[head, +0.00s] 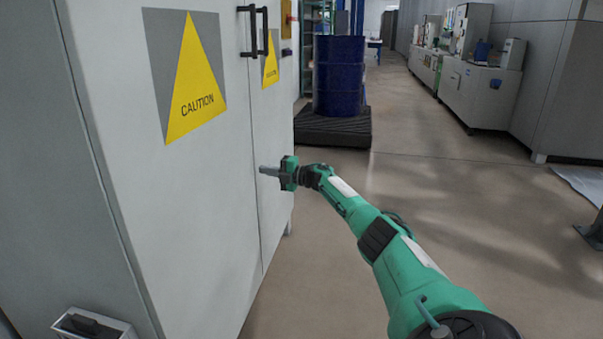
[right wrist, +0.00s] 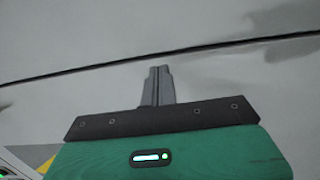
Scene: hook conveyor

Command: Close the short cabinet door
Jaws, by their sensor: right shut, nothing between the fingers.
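A light grey cabinet with two doors fills the left of the head view. The near door (head: 190,200) and the far door (head: 275,130) look about flush, with a thin seam between them. Black bar handles (head: 265,30) stand near the top of the seam. My right gripper (head: 265,171) is shut and empty, its fingertips at or very near the far door beside the seam; contact cannot be told. In the right wrist view the shut fingers (right wrist: 158,85) point at the grey surface, just below the dark seam. My left gripper is not in view.
Yellow caution signs (head: 197,85) mark the doors. A blue drum (head: 338,75) stands on a black pallet (head: 333,128) behind the cabinet. Grey machines (head: 475,92) line the right wall. The floor (head: 440,190) between is open.

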